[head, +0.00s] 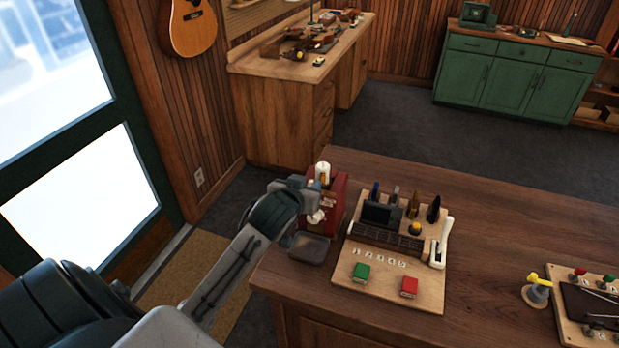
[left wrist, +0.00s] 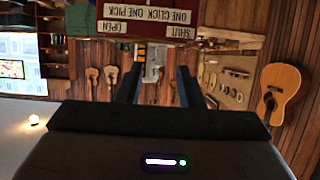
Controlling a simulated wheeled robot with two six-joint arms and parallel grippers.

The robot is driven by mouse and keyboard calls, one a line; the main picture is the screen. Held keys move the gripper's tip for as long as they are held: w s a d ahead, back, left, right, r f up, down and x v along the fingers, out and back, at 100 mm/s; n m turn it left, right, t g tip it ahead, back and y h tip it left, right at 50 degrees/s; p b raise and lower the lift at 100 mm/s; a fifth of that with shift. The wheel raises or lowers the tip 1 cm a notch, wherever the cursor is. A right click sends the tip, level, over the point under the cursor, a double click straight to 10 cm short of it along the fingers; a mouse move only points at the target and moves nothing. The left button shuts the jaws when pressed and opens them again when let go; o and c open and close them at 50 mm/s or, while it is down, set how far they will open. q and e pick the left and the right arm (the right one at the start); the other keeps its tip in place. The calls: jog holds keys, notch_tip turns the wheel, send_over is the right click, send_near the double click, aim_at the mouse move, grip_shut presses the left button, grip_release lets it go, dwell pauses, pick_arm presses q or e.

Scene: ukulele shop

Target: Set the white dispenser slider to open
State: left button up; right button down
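The red dispenser (head: 338,200) stands at the table's left end, with a white cylinder on top. In the left wrist view its red front (left wrist: 138,27) appears upside down at the top, with white labels reading OPEN, SHUT and ONE CLICK ONE PICK. A small white piece (head: 316,216) shows low on the dispenser beside my gripper; I cannot tell if it is the slider. My left gripper (head: 309,196) is at the dispenser's left front and covers part of it. In the left wrist view its two dark fingers (left wrist: 158,88) are apart, with no held object visible. My right gripper is out of view.
A grey tray (head: 309,248) sits at the dispenser's foot. To the right is a wooden board (head: 385,285) with a dark slotted rack, upright picks, a white-handled tool (head: 441,243), and green and red blocks. The table between this board and the far-right board is mostly clear.

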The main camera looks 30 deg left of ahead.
aim_at(311, 185)
pick_arm(q)
jog(key=shift+x, duration=1.15)
grip_shut()
